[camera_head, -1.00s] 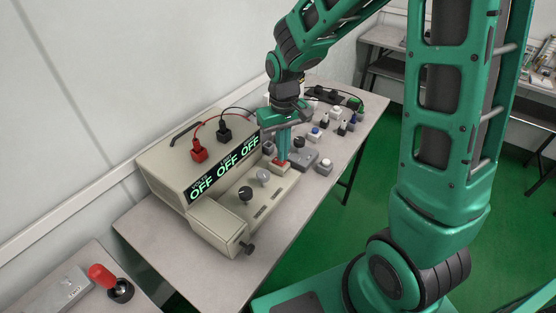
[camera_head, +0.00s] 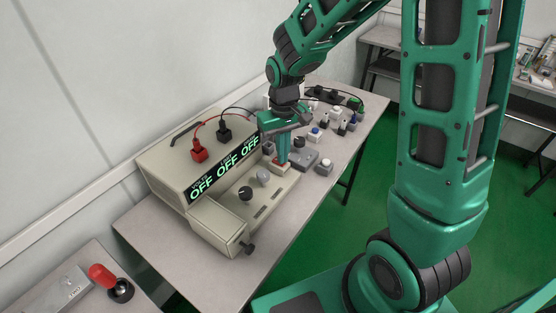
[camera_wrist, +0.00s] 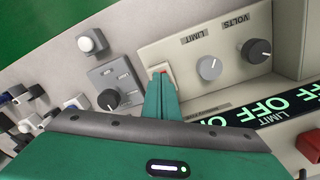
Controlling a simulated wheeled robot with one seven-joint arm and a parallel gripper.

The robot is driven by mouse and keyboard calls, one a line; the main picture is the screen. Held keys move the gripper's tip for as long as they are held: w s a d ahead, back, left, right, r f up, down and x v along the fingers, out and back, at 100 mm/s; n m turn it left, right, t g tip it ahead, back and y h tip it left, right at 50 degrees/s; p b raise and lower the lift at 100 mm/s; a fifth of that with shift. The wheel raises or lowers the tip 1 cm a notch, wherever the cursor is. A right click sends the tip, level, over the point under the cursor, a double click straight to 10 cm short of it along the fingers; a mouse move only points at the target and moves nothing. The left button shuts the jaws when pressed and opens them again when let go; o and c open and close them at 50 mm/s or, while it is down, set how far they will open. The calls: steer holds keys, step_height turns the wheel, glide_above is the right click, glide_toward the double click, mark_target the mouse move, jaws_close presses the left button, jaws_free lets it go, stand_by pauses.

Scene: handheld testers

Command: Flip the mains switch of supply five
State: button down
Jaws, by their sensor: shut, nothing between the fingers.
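The supply (camera_head: 165,173) is a beige bench unit whose display (camera_head: 224,170) reads OFF OFF OFF in green. Its mains switch (camera_wrist: 163,70) is a red rocker in a pale frame at the end of the front ledge; in the head view only a sliver of red shows beside the fingers. My gripper (camera_head: 284,163) is shut and empty, pointing down with its fingertips at the switch. In the wrist view the fingertips (camera_wrist: 160,78) cover much of the rocker; whether they touch it I cannot tell. No number five is readable.
Limit knob (camera_wrist: 209,68) and volts knob (camera_wrist: 258,51) sit beside the switch. A grey box with a black knob (camera_wrist: 108,99) stands close on the other side. Several small testers line the table (camera_head: 205,282).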

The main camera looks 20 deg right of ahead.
step_height(320, 180, up, 7)
stand_by(1.1)
stand_by(0.3)
steer(key=s+d+r+m, duration=0.3)
steer(key=s+d+r, duration=0.2)
steer(key=s+d, duration=0.6)
steer(key=s+d+m, duration=0.2)
steer(key=s+d, duration=0.1)
steer(key=s, duration=0.4)
steer(key=s+d+m, duration=0.2)
steer(key=s+d, duration=0.1)
steer(key=s, duration=0.4)
steer(key=shift+s+d, duration=0.15)
steer(key=shift+s, duration=0.05)
